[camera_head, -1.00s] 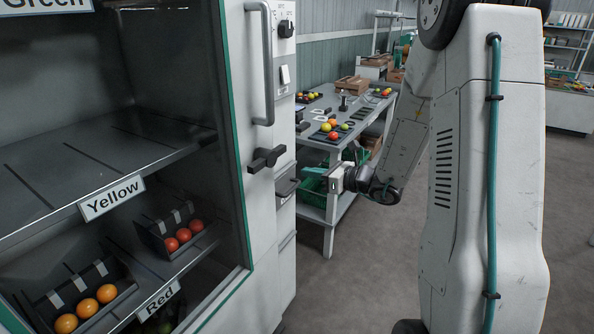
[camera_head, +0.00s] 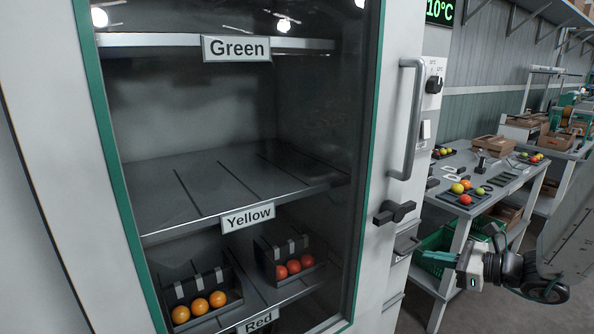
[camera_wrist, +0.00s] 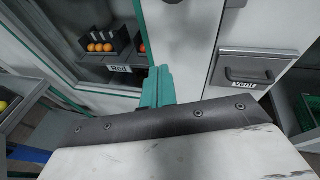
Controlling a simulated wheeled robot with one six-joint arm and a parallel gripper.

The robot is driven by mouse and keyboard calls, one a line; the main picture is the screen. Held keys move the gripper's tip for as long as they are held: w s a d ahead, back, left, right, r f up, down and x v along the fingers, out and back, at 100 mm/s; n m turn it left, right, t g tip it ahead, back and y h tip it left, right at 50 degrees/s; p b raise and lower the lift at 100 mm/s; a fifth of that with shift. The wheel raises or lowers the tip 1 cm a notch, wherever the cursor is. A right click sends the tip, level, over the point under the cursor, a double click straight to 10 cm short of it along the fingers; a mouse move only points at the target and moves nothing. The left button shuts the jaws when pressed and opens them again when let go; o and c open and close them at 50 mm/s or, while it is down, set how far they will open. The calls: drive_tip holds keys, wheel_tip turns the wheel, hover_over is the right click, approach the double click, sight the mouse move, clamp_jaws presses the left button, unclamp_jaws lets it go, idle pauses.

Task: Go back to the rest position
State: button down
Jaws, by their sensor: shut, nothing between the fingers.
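My gripper (camera_head: 468,266) is at the lower right of the head view, beside the cabinet and in front of the work table. In the wrist view its green fingers (camera_wrist: 157,86) are together and hold nothing. They point toward the cabinet front and are apart from it.
The glass-fronted cabinet (camera_head: 391,262) has shelves labelled Green, Yellow and Red. A tray of orange tomatoes (camera_head: 201,305) and a tray of red tomatoes (camera_head: 293,268) stand inside. A work table (camera_head: 461,226) with tomato trays is at right, a green crate (camera_head: 432,258) beneath.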

drive_tip(key=s+a+r+n+g+h, duration=0.1)
drive_tip(key=s+a+r+n+g, duration=0.1)
drive_tip(key=s+a+n+g, duration=0.45)
drive_tip(key=s+a+r+n+g+h, duration=0.1)
drive_tip(key=s+a+r+n+g, duration=0.2)
drive_tip(key=s+n, duration=0.65)
drive_tip(key=s+d+r+n+h, duration=0.1)
drive_tip(key=s+r+n+h, duration=0.6)
drive_tip(key=s, duration=0.5)
drive_tip(key=n+h, duration=0.2)
drive_tip(key=shift+d+n+t, duration=0.25)
drive_tip(key=shift+n+t, duration=0.05)
drive_tip(key=shift+t, duration=0.05)
